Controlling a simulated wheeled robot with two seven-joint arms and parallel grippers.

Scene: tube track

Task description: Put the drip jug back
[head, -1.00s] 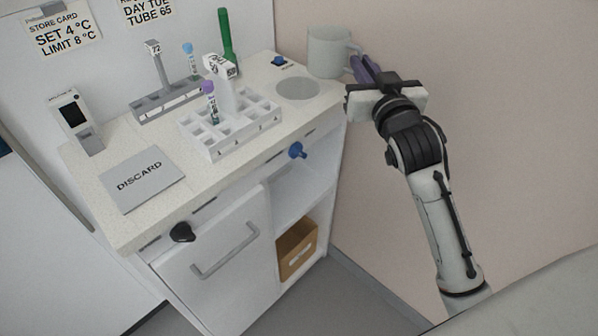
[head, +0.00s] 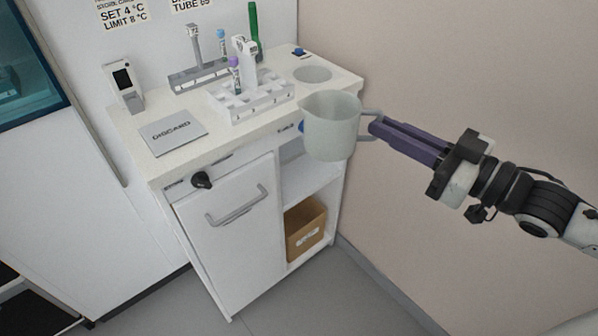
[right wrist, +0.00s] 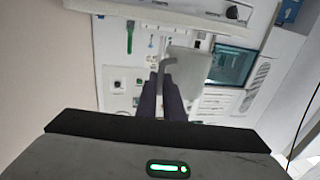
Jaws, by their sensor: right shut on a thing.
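The drip jug (head: 332,126) is a pale grey-green pitcher with a side handle, seen upright in front of the counter's right end. My right gripper (head: 374,127) comes in from the right with its purple fingers shut on the jug's handle. In the right wrist view the jug (right wrist: 190,68) shows beyond the fingers (right wrist: 165,88). A round grey spot (head: 312,74) on the counter's back right corner is bare. My left gripper is not in view.
The white counter (head: 140,127) holds a tube rack (head: 262,104), a grey stand (head: 190,78), a DISCARD plate (head: 172,137) and a small device (head: 126,88). An open shelf below holds a cardboard box (head: 304,228). The wall (head: 470,70) rises at right.

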